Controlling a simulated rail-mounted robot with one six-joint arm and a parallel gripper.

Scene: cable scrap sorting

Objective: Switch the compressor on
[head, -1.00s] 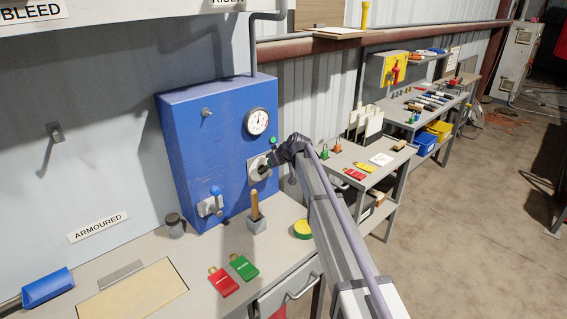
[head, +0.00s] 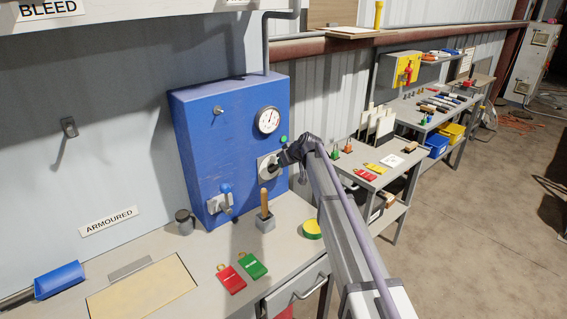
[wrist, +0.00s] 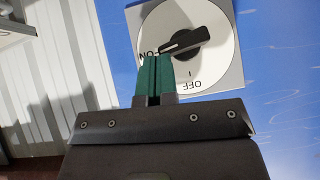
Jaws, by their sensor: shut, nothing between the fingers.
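The blue compressor box (head: 225,145) is on the wall behind the bench. Its rotary switch is a white dial (wrist: 205,68) with ON and OFF lettering, upside down in the wrist view, and a black knob (wrist: 188,40). The knob's marked end points toward the ON lettering. The dial also shows in the head view (head: 264,172), partly behind my wrist. My gripper (wrist: 155,62) is shut and empty, its green fingertips in front of the dial by the knob's marked end. I cannot tell whether they touch it.
A gauge (head: 268,119) and a small green button or lamp (head: 284,139) are above the switch. A blue-handled valve (head: 222,200) sits lower left. A wooden-handled tool (head: 264,205) stands in a block on the bench below. Red (head: 231,279) and green (head: 252,266) tags lie in front.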

